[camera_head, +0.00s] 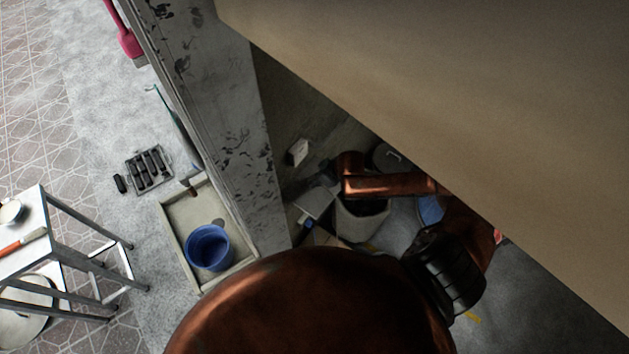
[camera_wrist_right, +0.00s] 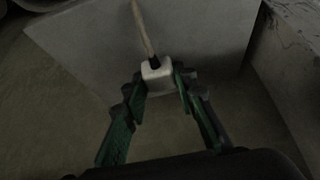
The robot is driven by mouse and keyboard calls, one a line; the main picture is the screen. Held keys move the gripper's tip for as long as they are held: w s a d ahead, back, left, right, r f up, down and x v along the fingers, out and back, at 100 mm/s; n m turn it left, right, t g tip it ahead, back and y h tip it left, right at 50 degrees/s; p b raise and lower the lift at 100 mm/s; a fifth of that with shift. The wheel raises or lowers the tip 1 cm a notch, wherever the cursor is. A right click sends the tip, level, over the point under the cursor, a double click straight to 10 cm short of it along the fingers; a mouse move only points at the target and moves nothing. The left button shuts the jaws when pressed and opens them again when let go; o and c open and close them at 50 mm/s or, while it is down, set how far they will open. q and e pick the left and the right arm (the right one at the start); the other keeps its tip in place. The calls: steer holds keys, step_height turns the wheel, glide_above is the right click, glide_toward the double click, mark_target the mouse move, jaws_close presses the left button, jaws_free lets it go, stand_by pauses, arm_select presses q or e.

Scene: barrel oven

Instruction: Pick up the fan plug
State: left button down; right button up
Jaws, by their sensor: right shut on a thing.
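The fan plug (camera_wrist_right: 157,71) is a small pale block with a dark collar and a light cord (camera_wrist_right: 143,28) running up from it in the right wrist view. My right gripper (camera_wrist_right: 159,88) is shut on the plug, with one green finger on each side of it. In the head view my right gripper (camera_head: 318,186) reaches in beside a wall, under a large beige panel. The plug cannot be made out there. My left gripper is not in view.
A small white box (camera_head: 297,152) is on the wall near my right gripper. A grey bin (camera_head: 360,222) stands below my arm. A scuffed post (camera_head: 225,120) and the beige panel (camera_head: 450,110) hem in the space. A blue bucket (camera_head: 208,247) sits in a tray at left.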

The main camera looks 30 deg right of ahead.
jaws_close()
steer(key=shift+r, duration=0.45)
step_height(320, 180, up, 3)
steer(key=shift+f, duration=0.15)
steer(key=s+d+r, duration=0.1)
steer(key=s+r, duration=0.8)
steer(key=s, duration=0.4)
steer(key=shift+s+d+r+p, duration=0.2)
steer(key=shift+s+d+p, duration=0.2)
